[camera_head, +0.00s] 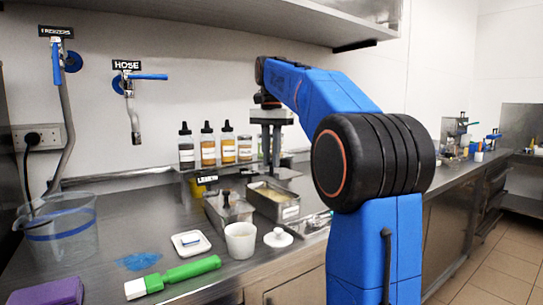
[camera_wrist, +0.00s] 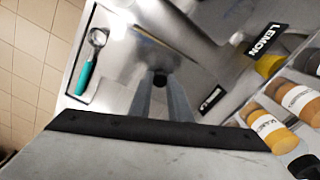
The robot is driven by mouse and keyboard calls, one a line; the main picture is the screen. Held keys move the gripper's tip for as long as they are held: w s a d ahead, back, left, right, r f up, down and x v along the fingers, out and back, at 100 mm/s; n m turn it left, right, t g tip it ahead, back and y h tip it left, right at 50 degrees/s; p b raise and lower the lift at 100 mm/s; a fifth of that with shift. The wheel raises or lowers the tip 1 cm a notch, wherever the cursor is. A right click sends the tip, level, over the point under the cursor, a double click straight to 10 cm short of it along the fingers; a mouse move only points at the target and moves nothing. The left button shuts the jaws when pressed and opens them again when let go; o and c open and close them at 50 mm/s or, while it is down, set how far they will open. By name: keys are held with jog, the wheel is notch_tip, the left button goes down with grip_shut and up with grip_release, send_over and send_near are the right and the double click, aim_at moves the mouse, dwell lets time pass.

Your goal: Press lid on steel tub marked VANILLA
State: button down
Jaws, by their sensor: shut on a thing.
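My gripper (camera_head: 270,160) is above the counter behind the open steel tub, its fingers pointing down. In the wrist view my fingers (camera_wrist: 161,95) are closed around a dark knob (camera_wrist: 160,80) on a grey metal lid (camera_wrist: 115,75). In the head view the lid (camera_head: 288,173) appears below the fingertips, apparently above the tub's far end. The open steel tub (camera_head: 290,213) holds pale yellow contents and has a white front label too small to read, so I cannot confirm VANILLA. To its left is another steel tub (camera_head: 218,222) with a dark knob at its top.
A LEMON sign (camera_head: 207,179) and several bottles (camera_head: 208,150) stand behind the tubs. A clear bucket (camera_head: 60,235) stands left. A teal-handled scoop (camera_wrist: 87,72) shows in the wrist view.

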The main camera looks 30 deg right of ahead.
aim_at(271, 170)
jog(key=shift+f, duration=2.85)
jog(key=shift+s+m, duration=0.1)
jog(key=shift+m, duration=0.2)
jog(key=shift+f, duration=0.2)
jog(key=c, duration=1.1)
grip_release()
jog(key=shift+r, duration=3.5)
